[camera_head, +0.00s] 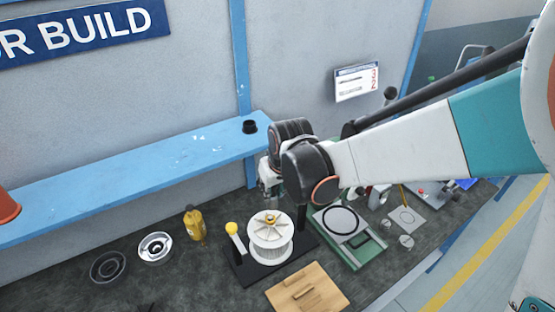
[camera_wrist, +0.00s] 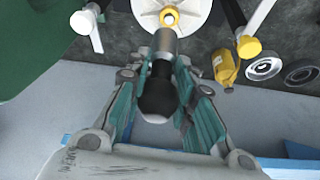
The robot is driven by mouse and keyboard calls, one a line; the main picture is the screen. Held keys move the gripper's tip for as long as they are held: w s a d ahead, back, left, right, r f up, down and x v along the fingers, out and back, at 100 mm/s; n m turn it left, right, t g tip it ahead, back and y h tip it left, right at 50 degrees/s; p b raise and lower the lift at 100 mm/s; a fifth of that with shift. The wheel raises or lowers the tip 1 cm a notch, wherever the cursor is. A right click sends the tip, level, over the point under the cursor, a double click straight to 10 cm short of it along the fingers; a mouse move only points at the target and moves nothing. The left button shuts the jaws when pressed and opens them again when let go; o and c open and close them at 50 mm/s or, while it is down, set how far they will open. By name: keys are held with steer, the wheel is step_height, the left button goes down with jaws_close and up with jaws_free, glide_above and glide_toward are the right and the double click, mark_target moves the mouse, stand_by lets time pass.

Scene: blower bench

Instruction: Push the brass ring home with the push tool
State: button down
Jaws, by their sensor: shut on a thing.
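My gripper (camera_wrist: 158,85) is shut on the push tool (camera_wrist: 163,48), which has a black grip and a grey cylindrical end. In the wrist view, the grey end points toward the brass ring (camera_wrist: 169,16) at the middle of the white blower wheel (camera_wrist: 191,10). A gap or contact between tool and ring cannot be told. In the head view, my gripper (camera_head: 270,192) is above the white blower wheel (camera_head: 270,244), with the brass-coloured centre (camera_head: 270,221) on its top. The push tool is hard to make out there.
The wheel stands on a black base (camera_head: 247,271) beside a yellow-knobbed lever (camera_head: 233,230). A yellow bottle (camera_head: 195,224) and two round metal parts (camera_head: 155,248) are to the left. A blue shelf (camera_head: 130,178) runs behind.

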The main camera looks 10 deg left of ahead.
steer(key=shift+w+a+r, duration=0.1)
steer(key=shift+w+a, duration=0.2)
steer(key=shift+a, duration=0.15)
steer(key=shift+f+b, duration=2.25)
steer(key=shift+f, duration=0.45)
steer(key=shift+f+b, duration=0.6)
steer(key=shift+f, duration=0.2)
steer(key=shift+r, duration=0.15)
steer(key=shift+r+p, duration=2.4)
steer(key=shift+r, duration=1.05)
steer(key=shift+f, duration=0.1)
